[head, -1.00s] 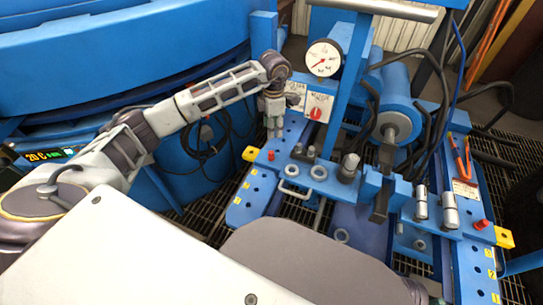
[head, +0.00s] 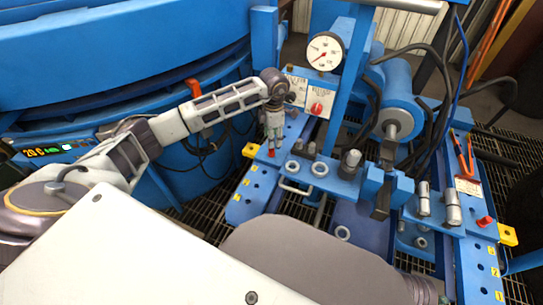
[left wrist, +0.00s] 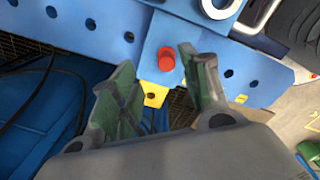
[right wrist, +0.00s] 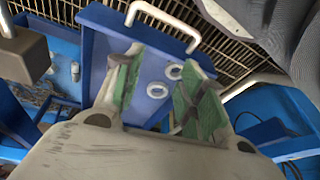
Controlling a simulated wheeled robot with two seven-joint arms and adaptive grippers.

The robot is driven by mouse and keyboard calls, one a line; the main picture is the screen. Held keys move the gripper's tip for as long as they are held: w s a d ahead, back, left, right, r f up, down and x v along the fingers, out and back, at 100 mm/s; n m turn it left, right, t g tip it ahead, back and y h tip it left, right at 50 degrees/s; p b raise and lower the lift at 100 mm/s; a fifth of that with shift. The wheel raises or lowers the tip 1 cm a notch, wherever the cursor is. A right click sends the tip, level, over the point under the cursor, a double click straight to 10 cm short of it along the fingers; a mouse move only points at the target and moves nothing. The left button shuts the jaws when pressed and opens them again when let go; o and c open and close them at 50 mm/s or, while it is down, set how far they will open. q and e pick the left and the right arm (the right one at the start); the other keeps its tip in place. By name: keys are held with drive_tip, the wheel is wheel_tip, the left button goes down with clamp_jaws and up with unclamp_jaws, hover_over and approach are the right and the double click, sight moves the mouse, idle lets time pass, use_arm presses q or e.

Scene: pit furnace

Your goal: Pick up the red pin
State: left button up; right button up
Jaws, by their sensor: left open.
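A short round red pin (head: 271,153) stands upright near the left end of the blue fixture, beside a yellow block (head: 251,150). My left gripper (head: 272,140) points down just above this pin. In the left wrist view the red pin (left wrist: 166,60) shows between the two spread fingertips, nearer the right one, with nothing held. My left gripper is open. A second red pin (head: 485,222) stands at the right end of the fixture. My right gripper (right wrist: 168,75) is open and empty in the right wrist view, facing a blue plate with white rings.
The fixture carries a handle (head: 295,187), metal rings and posts close to the left pin. Orange-handled pliers (head: 464,158) lie at the right. A large blue furnace body (head: 110,55) fills the left.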

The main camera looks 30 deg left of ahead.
sight(271, 150)
use_arm(q)
drive_tip(key=shift+f, duration=0.75)
use_arm(e)
drive_tip(key=shift+s+a+r, duration=0.1)
drive_tip(key=shift+s+r, duration=0.2)
drive_tip(key=shift+s, duration=0.05)
drive_tip(key=shift+w, duration=0.1)
use_arm(q)
drive_tip(key=shift+s+f+b, duration=0.2)
drive_tip(key=shift+f+b, duration=0.1)
drive_tip(key=shift+f, duration=0.25)
drive_tip(key=f, duration=0.1)
drive_tip(key=f+b, duration=0.1)
drive_tip(key=shift+s+a+f, duration=0.1)
drive_tip(key=shift+s+f, duration=0.25)
drive_tip(key=shift+f, duration=0.4)
drive_tip(key=shift+w+f, duration=0.1)
drive_tip(key=shift+f, duration=0.2)
use_arm(e)
wheel_tip(271, 150, up, 2)
drive_tip(key=shift+a+r+t, duration=0.1)
drive_tip(key=shift+r+t, duration=0.05)
drive_tip(key=shift+t, duration=0.15)
